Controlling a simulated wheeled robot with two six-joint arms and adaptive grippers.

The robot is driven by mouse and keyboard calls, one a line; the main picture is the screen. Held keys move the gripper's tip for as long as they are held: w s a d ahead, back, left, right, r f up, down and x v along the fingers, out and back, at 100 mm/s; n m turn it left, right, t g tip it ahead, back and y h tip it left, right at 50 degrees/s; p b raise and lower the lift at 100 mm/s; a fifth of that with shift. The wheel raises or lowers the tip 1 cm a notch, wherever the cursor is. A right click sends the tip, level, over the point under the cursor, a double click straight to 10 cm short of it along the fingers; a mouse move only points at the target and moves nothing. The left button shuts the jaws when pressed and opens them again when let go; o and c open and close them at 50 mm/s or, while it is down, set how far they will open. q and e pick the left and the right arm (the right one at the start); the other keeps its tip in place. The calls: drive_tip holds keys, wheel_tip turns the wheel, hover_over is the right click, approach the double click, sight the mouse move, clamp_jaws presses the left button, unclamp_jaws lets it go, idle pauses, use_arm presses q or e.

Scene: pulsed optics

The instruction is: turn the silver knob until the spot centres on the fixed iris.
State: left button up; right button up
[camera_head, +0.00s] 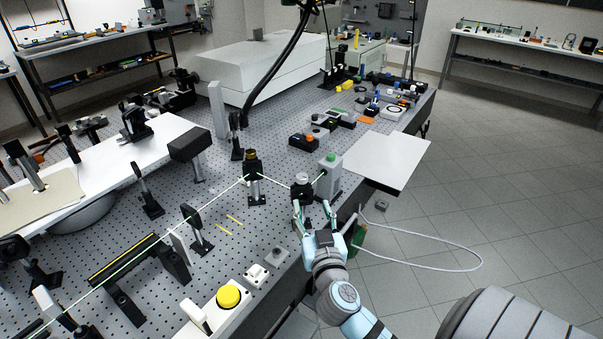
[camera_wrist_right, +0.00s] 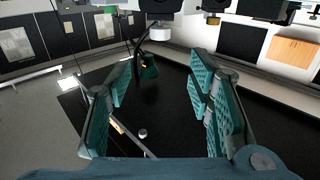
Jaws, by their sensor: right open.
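My right gripper (camera_head: 313,209) is open at the table's front edge, just below a black mirror mount (camera_head: 302,184). Its teal fingers also show wide apart and empty in the right wrist view (camera_wrist_right: 162,75). There a small silver knob (camera_wrist_right: 160,33) sticks out of a dark mount, beyond the fingertips and apart from them. A green beam runs from the grey box with a green top (camera_head: 328,172) to this mount, then to a second mount (camera_head: 252,163), then down left past a dark round holder (camera_head: 190,215). I cannot tell which holder is the fixed iris or where the spot falls. My left gripper is out of view.
The perforated optics table (camera_head: 215,265) carries several posts and mounts. A yellow button (camera_head: 228,296) on a white box stands at the front. A white plate (camera_head: 385,160) is at right, and a white cable (camera_head: 450,246) loops over the floor.

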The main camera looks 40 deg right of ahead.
sight(303, 181)
drive_tip(key=p+x, duration=0.2)
drive_tip(key=x, duration=1.2)
clamp_jaws()
drive_tip(key=shift+f, duration=0.1)
drive_tip(key=shift+n+t+y, duration=0.3)
drive_tip(key=shift+n+y, duration=0.1)
drive_tip(key=shift+y, duration=0.1)
